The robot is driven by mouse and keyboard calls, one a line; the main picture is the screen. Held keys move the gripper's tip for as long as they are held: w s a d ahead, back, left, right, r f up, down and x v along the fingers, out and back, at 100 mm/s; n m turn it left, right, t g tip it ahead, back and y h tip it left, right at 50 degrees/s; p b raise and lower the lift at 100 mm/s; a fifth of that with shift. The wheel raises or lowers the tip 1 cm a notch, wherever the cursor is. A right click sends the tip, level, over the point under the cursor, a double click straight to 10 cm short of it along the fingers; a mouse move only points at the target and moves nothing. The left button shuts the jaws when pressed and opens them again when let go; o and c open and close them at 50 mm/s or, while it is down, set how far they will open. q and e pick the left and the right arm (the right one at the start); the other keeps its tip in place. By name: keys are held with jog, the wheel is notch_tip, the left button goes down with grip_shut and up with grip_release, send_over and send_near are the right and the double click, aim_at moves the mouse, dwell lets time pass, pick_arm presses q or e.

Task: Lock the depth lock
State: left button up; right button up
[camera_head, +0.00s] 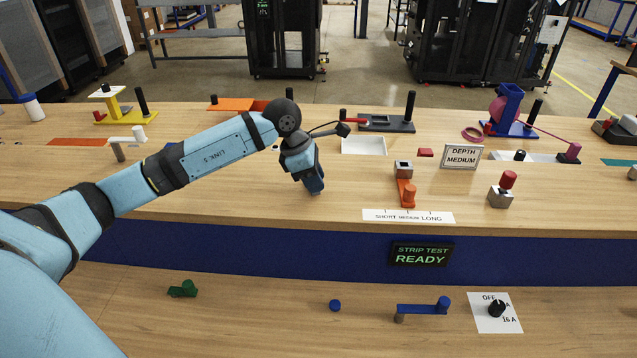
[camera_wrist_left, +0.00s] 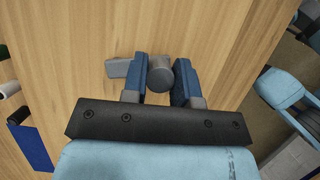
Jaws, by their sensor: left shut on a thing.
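My left gripper (camera_head: 316,187) is low over the middle of the upper bench, pointing down. In the left wrist view its blue fingers (camera_wrist_left: 163,85) are shut on a grey round knob (camera_wrist_left: 160,75). A flat grey piece (camera_wrist_left: 117,68) lies beside the knob, possibly its lever; the join is hidden. The head view hides this part behind the gripper. I cannot tell for sure that it is the depth lock. A sign (camera_head: 461,156) reads DEPTH MEDIUM. An orange slider (camera_head: 407,194) stands behind a scale (camera_head: 408,217) marked SHORT, MEDIUM, LONG. My right gripper is out of view.
A grey block with a red knob (camera_head: 503,189) stands at the right. A white tray (camera_head: 364,146) lies behind the gripper. A display (camera_head: 421,254) reads STRIP TEST READY. A blue lever (camera_head: 424,308) and a rotary switch (camera_head: 496,309) sit on the lower shelf.

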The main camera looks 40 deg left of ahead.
pick_arm(q)
jog(key=shift+s+a+m+g+h+b, duration=0.25)
jog(key=shift+m+b, duration=0.2)
jog(key=shift+m, duration=0.4)
jog(key=shift+s+a+m+g+h+b, duration=0.15)
jog(key=shift+a+m+g+b, duration=0.2)
jog(key=shift+m, duration=0.5)
jog(key=o, duration=0.9)
jog(key=v, duration=1.3)
jog(key=shift+s+r, duration=0.1)
jog(key=shift+r, duration=0.3)
jog(key=shift+f, duration=0.1)
